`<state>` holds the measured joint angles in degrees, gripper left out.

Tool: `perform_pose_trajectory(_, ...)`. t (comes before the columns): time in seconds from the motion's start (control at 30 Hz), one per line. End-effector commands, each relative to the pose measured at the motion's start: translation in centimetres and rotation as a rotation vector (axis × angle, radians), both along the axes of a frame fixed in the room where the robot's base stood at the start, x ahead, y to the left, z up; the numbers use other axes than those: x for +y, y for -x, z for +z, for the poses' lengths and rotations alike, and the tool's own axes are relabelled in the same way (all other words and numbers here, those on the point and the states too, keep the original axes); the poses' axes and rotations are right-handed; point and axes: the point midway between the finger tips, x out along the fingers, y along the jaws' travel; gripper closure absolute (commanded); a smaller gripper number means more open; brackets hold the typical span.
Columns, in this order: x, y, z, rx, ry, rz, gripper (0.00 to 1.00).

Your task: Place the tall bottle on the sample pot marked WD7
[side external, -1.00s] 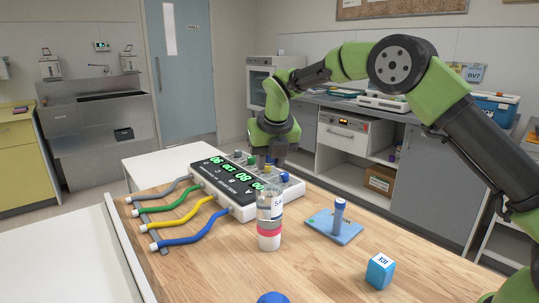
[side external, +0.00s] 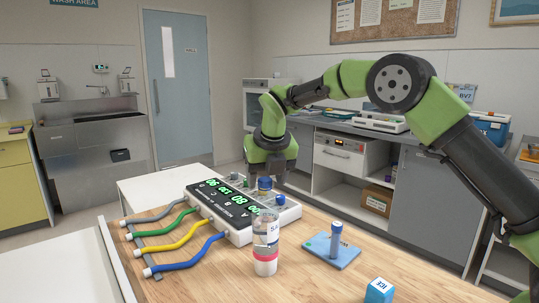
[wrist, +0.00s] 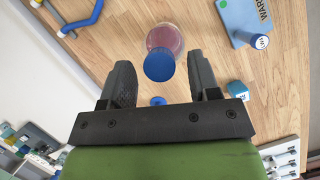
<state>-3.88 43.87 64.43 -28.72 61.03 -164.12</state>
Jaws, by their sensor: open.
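In the side view my gripper (side external: 271,172) is above and behind the bottle. A small round blue thing (wrist: 158,101) shows between the fingers; I read no marking on it. I cannot read WD7 anywhere.
A display unit (side external: 228,203) with several coloured tubes lies left of the bottle. A blue mat (side external: 345,257) bearing a blue-capped vial (side external: 336,240) is to the right. A blue ICE cube (side external: 379,292) sits at the front. Bare wood lies between them.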

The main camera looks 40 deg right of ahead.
Motion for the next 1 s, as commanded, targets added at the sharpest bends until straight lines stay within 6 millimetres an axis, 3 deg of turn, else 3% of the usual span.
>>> perform_pose_trajectory(0.2,0.7,1.7,4.7,-0.006,-0.001,0.0,0.44)
perform_pose_trajectory(0.4,1.3,3.0,8.0,-0.004,0.0,0.001,0.44)
perform_pose_trajectory(0.77,1.5,3.8,9.5,-0.004,-0.01,-0.017,0.44)
perform_pose_trajectory(0.87,1.4,4.7,10.3,-0.028,-0.064,-0.115,0.44)
perform_pose_trajectory(1.0,1.3,8.0,12.2,-0.092,-0.243,-0.436,0.44)
